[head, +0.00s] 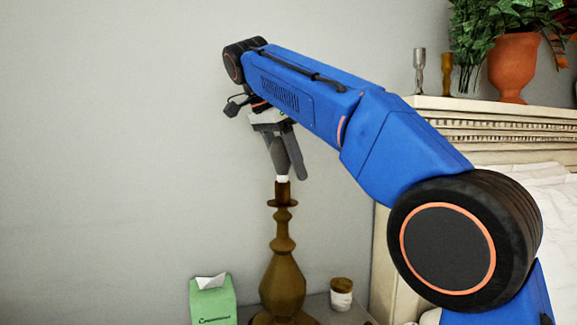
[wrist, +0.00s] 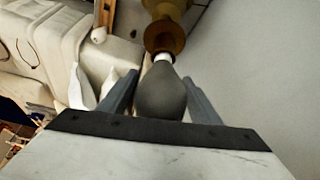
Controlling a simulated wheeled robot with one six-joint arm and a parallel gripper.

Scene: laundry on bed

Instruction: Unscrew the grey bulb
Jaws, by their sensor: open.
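The grey bulb (wrist: 161,92) sits upright on top of a brown turned lamp base (head: 283,280), its white collar (head: 282,179) just above the socket. My gripper (wrist: 160,88) is over the bulb, pointing down, with one finger on each side of it. In the wrist view a narrow gap shows between the bulb and the fingers, so the jaws look open around it. In the head view the fingers hide part of the bulb (head: 277,155). The lamp base also shows in the wrist view (wrist: 165,32).
A green tissue box (head: 212,303) and a small jar with a brown lid (head: 341,295) stand beside the lamp on the bedside table. A bed with white bedding (head: 510,190) and a shelf with a potted plant (head: 512,65) are at the right. The wall side at left is clear.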

